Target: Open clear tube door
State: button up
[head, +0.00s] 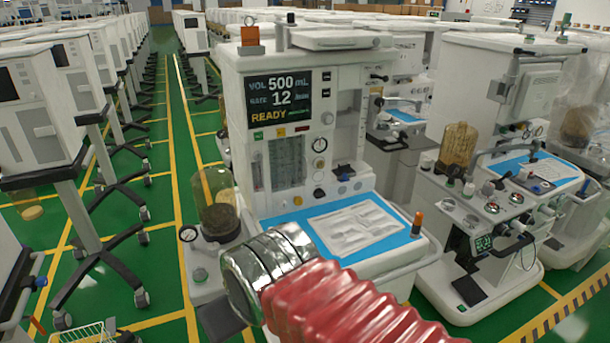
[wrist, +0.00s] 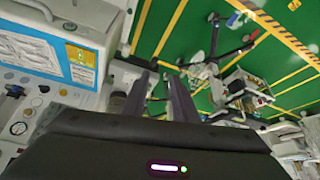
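A clear tube (head: 214,192) with a yellowish tint and dark contents in its lower part stands upright on the left side of the near white anaesthesia cart (head: 345,85). It looks closed, but I cannot make out a door edge or handle. My gripper (wrist: 160,75) shows in the wrist view with two dark fingers apart and nothing between them. The gripper is not clearly visible in the head view, so its distance to the tube cannot be told. The wrist view is tilted, and I cannot identify the tube in it.
A ribbed red hose-like part (head: 350,308) with a chrome collar (head: 262,268) crosses the front of the head view, hiding part of the cart's base. A blue mat (head: 300,219) lies on the worktop. Another cart (head: 480,215) stands right. A green floor aisle (head: 165,190) is open left.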

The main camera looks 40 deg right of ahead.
jog(key=w+d+m+t+h, duration=0.25)
jog(key=w+d, duration=0.55)
jog(key=w, duration=0.4)
jog(key=m+t+h, duration=0.3)
jog(key=t+h, duration=0.3)
jog(key=t, duration=0.2)
send_near(306, 170)
jog(key=v, duration=0.6)
jog(key=shift+d+r, duration=0.1)
jog(key=shift+d, duration=0.05)
jog(key=x, duration=1.3)
jog(key=shift+w, duration=0.35)
